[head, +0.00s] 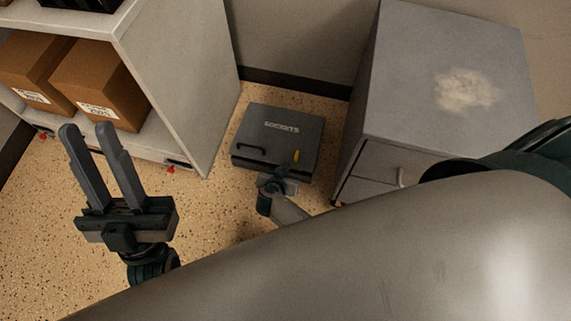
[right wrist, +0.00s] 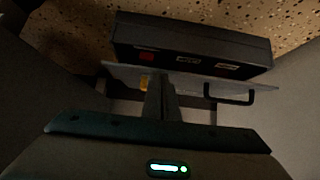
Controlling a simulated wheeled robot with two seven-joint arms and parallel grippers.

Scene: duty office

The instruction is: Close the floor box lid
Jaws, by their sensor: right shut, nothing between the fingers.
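The dark grey floor box (head: 255,168) stands on the speckled floor between a shelf and a cabinet. In the head view its lid (head: 275,125) lies over the top, with pale lettering, a black handle at front left and a yellow piece at front right. The right wrist view shows the dark box (right wrist: 190,42) with red and white labels, and the handle (right wrist: 232,97). My right gripper (head: 290,184) is shut and empty at the box's front right; its fingers (right wrist: 160,84) point towards the box. My left gripper (head: 86,128) is open and empty.
A shelf unit (head: 185,70) with cardboard boxes (head: 100,82) stands on the left. A grey cabinet (head: 440,60) with a drawer handle stands close on the right. A wall is behind the box. The floor at front left is clear.

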